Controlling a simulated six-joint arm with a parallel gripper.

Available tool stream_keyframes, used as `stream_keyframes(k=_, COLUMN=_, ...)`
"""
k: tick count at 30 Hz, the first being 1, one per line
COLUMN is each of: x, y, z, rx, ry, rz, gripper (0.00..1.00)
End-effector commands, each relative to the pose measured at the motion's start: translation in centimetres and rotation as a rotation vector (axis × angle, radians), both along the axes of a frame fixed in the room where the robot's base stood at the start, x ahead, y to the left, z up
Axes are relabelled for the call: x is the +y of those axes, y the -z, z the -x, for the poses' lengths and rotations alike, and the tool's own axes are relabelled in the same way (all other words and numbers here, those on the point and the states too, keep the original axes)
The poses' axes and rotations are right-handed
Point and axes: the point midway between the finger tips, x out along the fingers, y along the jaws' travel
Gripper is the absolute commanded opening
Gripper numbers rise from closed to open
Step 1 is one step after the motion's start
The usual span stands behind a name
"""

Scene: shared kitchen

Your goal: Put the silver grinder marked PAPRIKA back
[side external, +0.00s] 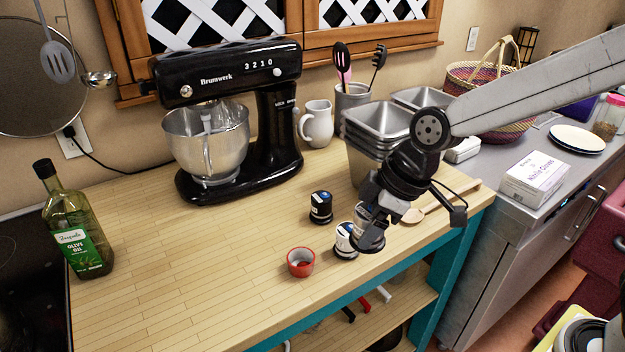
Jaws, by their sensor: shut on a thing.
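My gripper (367,213) points down over the front right part of the wooden counter (190,290). It is shut on a small silver grinder (367,237) with a dark base, and the fingers cover its upper part. I cannot read its label or tell whether its base touches the counter. A second grinder (345,239), with a pale label and a black base, stands just left of the held one. A black grinder (321,207) with a pale label stands behind and to the left. No PAPRIKA marking is readable on any of them.
A small red bowl (301,262) sits near the front edge. Stacked metal pans (378,128) stand behind my gripper, and a wooden spoon (415,214) lies to its right. A black stand mixer (270,130) and an olive oil bottle (75,225) are left. The front left counter is clear.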

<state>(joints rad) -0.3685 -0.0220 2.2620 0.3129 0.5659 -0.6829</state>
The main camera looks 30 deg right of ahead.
Motion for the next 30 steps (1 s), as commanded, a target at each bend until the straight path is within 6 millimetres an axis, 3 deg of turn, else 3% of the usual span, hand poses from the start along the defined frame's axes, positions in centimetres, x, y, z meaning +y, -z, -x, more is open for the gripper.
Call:
stream_keyframes(k=5, x=0.1, y=0.2, z=-1.6, rx=0.000, ry=0.005, rz=0.000, gripper=0.00)
stream_keyframes(k=21, x=-0.1, y=2.2, z=-10.0, rx=0.000, ry=0.026, rz=0.001, gripper=0.00)
stream_keyframes(k=30, x=-0.2, y=2.7, z=-11.5, rx=-0.003, ry=0.031, rz=0.000, gripper=0.00)
